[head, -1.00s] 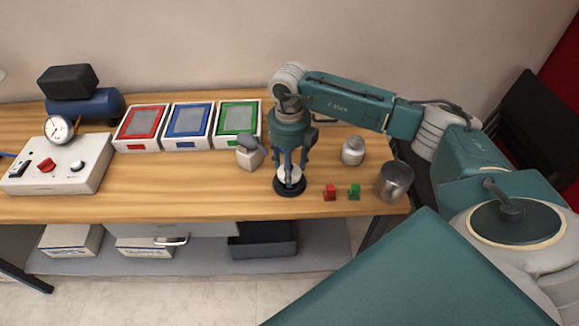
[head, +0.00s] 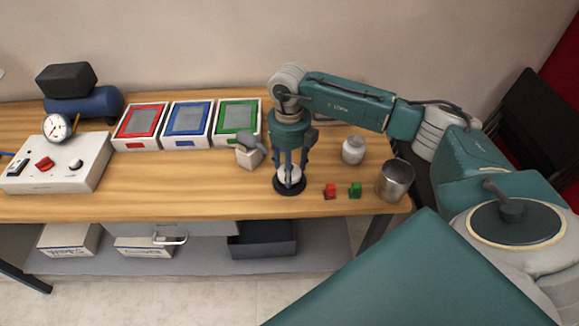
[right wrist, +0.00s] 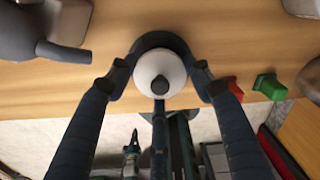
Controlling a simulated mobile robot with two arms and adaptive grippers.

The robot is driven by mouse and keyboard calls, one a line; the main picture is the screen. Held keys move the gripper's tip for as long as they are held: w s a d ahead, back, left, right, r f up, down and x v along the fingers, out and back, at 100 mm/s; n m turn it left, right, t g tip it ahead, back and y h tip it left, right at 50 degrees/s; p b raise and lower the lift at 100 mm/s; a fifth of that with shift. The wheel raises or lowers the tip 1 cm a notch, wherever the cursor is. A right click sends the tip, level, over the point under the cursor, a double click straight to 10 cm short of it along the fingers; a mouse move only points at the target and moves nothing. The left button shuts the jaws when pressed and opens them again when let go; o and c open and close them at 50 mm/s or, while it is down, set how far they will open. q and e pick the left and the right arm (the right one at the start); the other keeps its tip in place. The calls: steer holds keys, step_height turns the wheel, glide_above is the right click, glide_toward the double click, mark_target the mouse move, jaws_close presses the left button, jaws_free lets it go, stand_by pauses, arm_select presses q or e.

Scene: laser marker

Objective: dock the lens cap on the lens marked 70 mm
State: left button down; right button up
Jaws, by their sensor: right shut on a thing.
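My right gripper (head: 289,178) points straight down near the front edge of the wooden table. Its fingers are shut around a round white piece (right wrist: 172,68) with a dark knob on top. The white piece sits in or just above a black round base (head: 289,191), which rests on the table; any gap between them is too small to tell. In the right wrist view the black base (right wrist: 160,39) curves around the white piece. No part marked 70 mm can be read. My left gripper is not in view.
A grey-topped white container (head: 249,156) is close on the left. Red, blue and green framed trays (head: 188,120) line the back.

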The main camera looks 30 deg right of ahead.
steer(key=shift+f, duration=0.15)
steer(key=o, duration=0.6)
step_height(320, 180, up, 11)
steer(key=p, duration=0.6)
steer(key=shift+p, duration=0.4)
steer(key=shift+a, duration=0.1)
